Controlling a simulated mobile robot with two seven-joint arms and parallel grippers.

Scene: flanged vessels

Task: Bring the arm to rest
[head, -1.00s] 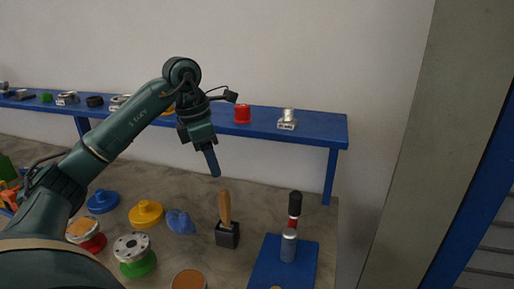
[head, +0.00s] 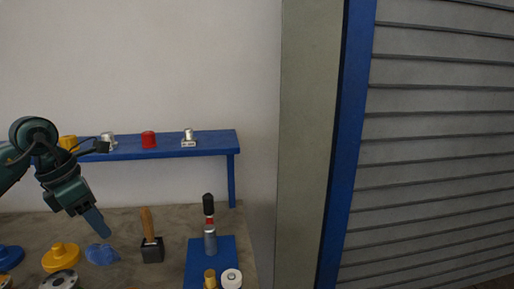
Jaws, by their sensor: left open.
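My left arm comes in from the left edge of the head view. Its gripper (head: 95,222) points down and to the right, above the bench, with nothing seen in it. It is open, though the fingers overlap from this side. A blue lump-shaped part (head: 101,254) lies on the bench just below the fingertips, apart from them. My right gripper is not in view.
The bench (head: 130,218) holds a yellow flange (head: 61,257), a blue flange (head: 9,257), a wooden-handled brush or mallet (head: 150,238) and a blue plate (head: 224,246) with upright parts. Behind is a blue shelf (head: 215,145). A pillar (head: 305,150) and shutter (head: 440,150) stand right.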

